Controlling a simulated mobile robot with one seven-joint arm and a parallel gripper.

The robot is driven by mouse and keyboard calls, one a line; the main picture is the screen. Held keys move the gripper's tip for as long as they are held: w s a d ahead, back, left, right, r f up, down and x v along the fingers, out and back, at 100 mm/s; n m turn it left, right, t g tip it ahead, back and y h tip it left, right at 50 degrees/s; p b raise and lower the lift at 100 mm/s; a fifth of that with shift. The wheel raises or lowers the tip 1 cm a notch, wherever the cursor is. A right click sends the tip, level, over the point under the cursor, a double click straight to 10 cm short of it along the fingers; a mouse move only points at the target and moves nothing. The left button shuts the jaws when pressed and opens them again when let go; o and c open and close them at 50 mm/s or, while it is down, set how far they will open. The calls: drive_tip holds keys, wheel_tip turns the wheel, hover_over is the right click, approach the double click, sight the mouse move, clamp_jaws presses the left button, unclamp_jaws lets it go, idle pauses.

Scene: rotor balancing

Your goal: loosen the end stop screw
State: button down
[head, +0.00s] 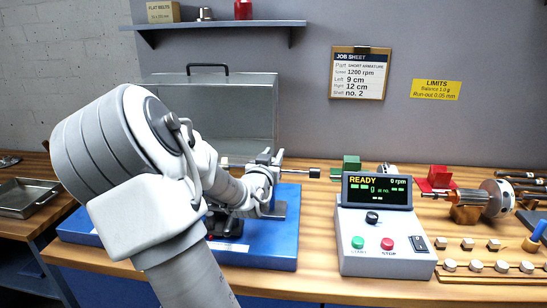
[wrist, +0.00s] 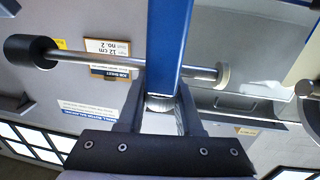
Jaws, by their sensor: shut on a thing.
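The end stop screw (wrist: 160,103) shows in the wrist view as a small round silver head at the lower end of a blue upright bar (wrist: 170,45). My gripper (wrist: 160,112) has one finger on each side of the head and is shut on it. A silver rod (wrist: 120,62) crosses by the bar, with a black end (wrist: 28,50) and a pale disc (wrist: 222,75). In the head view my gripper (head: 264,180) is at the machine on the blue base (head: 270,248); my arm hides much of it, and the screw cannot be made out there.
A clear cover (head: 225,95) stands behind the machine. A control box (head: 386,240) reading READY is to its right. A metal tray (head: 28,195) lies far left.

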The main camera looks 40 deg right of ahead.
drive_tip(key=shift+f+b, duration=0.2)
drive_tip(key=shift+b, duration=0.2)
drive_tip(key=shift+w+a+r+n+t+y+b, duration=0.1)
drive_tip(key=shift+w+a+n+t+y+b, duration=0.3)
drive_tip(key=shift+n+t+y+b, duration=1.5)
drive_tip(key=shift+w+a+r+n+t+y, duration=0.1)
drive_tip(key=shift+a+n+t+y, duration=0.6)
drive_tip(key=shift+n+y, duration=2.65)
drive_tip(key=shift+w+a+n+t+y+b, duration=0.3)
drive_tip(key=shift+n+t+y+b, duration=0.95)
drive_tip(key=shift+y, duration=2.5)
drive_tip(key=shift+s+a+n+t+p, duration=0.1)
drive_tip(key=shift+n+t+p, duration=0.15)
drive_tip(key=shift+n+p, duration=0.1)
drive_tip(key=c, duration=0.6)
unclamp_jaws()
